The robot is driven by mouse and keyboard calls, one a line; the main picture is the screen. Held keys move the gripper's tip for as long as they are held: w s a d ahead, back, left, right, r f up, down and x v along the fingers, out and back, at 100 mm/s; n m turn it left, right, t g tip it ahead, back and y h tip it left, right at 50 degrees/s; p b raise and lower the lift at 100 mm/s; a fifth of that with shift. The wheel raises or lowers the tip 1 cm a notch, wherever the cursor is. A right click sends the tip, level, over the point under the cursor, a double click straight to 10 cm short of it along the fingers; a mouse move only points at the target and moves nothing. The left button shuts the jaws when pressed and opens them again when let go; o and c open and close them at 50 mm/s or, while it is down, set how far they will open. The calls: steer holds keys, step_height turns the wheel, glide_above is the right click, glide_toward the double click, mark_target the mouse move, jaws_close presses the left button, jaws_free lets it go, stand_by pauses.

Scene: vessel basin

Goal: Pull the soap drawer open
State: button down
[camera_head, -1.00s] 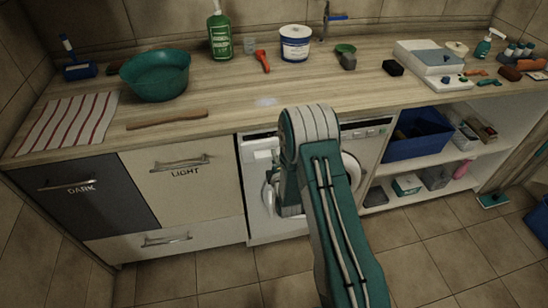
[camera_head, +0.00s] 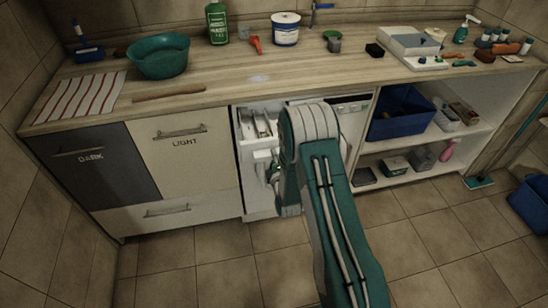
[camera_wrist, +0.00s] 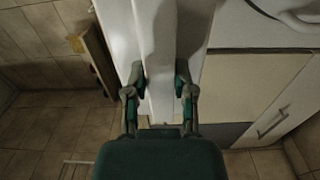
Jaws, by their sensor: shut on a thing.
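The soap drawer (camera_head: 257,127) is a white drawer at the top left of the washing machine (camera_head: 346,123). In the head view it stands pulled out, with its inner compartments showing from above. My gripper (camera_wrist: 160,88) is shut on a white part, which I take to be the drawer's front handle. In the wrist view one finger presses on each side of this white part (camera_wrist: 158,50). In the head view my arm covers much of the machine's front and door, and the gripper (camera_head: 270,170) is partly hidden.
The wooden counter (camera_head: 215,95) runs above the machine. The light laundry front (camera_head: 186,160) and dark laundry front (camera_head: 90,165) are at left, both closed. Open shelves with a blue bin (camera_head: 400,115) are at right. The tiled floor (camera_head: 225,270) in front is clear.

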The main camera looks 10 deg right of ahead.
steer(key=shift+s+a+f, duration=0.1)
steer(key=shift+s+f, duration=0.05)
steer(key=shift+f, duration=0.3)
steer(key=c, duration=0.5)
jaws_free()
steer(key=shift+r, duration=0.1)
steer(key=s, duration=1.1)
steer(key=shift+s, duration=0.35)
